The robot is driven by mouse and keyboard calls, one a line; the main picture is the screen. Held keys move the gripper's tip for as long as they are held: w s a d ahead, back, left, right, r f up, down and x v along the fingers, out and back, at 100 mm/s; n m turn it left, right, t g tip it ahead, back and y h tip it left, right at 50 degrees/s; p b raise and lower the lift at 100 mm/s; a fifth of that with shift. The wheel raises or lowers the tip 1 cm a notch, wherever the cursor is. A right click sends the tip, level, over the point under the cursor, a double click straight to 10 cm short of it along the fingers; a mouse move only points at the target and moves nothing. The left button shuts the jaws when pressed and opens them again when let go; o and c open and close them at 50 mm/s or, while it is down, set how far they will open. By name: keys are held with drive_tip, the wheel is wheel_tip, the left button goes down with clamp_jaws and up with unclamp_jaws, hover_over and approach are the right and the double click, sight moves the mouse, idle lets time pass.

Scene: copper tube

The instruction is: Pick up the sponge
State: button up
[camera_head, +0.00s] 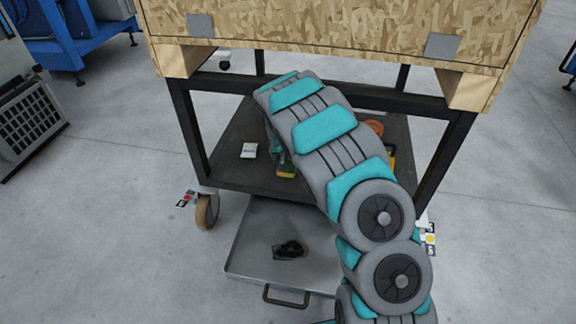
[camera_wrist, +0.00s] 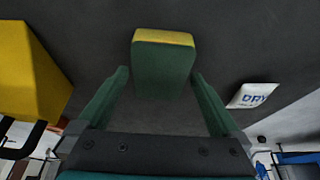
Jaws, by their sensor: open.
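The sponge (camera_wrist: 164,62) is a block with a green face and a yellow edge. In the wrist view it stands out against the dark shelf, ahead of and between my gripper's fingertips (camera_wrist: 159,74). The fingers are open, one to each side of it, and a gap shows on both sides. In the head view the sponge (camera_head: 286,171) is a small yellow and green patch on the lower shelf of the cart, mostly hidden by my arm. My gripper is also mostly hidden there.
A white "DRY" packet (camera_head: 249,150) lies on the shelf; it also shows in the wrist view (camera_wrist: 252,96). A large yellow object (camera_wrist: 30,70) is at left there. The cart's dark frame (camera_head: 188,130) and a wooden crate (camera_head: 330,25) stand close around my arm. A grey tray (camera_head: 245,262) lies in front.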

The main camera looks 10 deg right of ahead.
sight(289, 164)
drive_tip(key=shift+f+b, duration=0.25)
drive_tip(key=shift+b, duration=0.05)
drive_tip(key=shift+c, duration=0.2)
drive_tip(key=c, duration=1.1)
drive_tip(key=shift+r, duration=0.1)
drive_tip(key=shift+r+p, duration=0.35)
drive_tip(key=shift+r, duration=0.35)
drive_tip(key=r, duration=0.2)
drive_tip(key=shift+s+d+r, duration=0.2)
drive_tip(key=shift+s+r, duration=0.05)
drive_tip(key=shift+r, duration=0.15)
drive_tip(key=s+d, duration=0.3)
drive_tip(key=s, duration=0.1)
drive_tip(key=s+d, duration=0.2)
drive_tip(key=s, duration=0.2)
drive_tip(key=s+d+r, duration=0.1)
drive_tip(key=s+d, duration=0.2)
drive_tip(key=s, duration=0.1)
drive_tip(key=shift+s+d+r, duration=0.1)
drive_tip(key=shift+s+d, duration=0.2)
drive_tip(key=shift+s, duration=0.1)
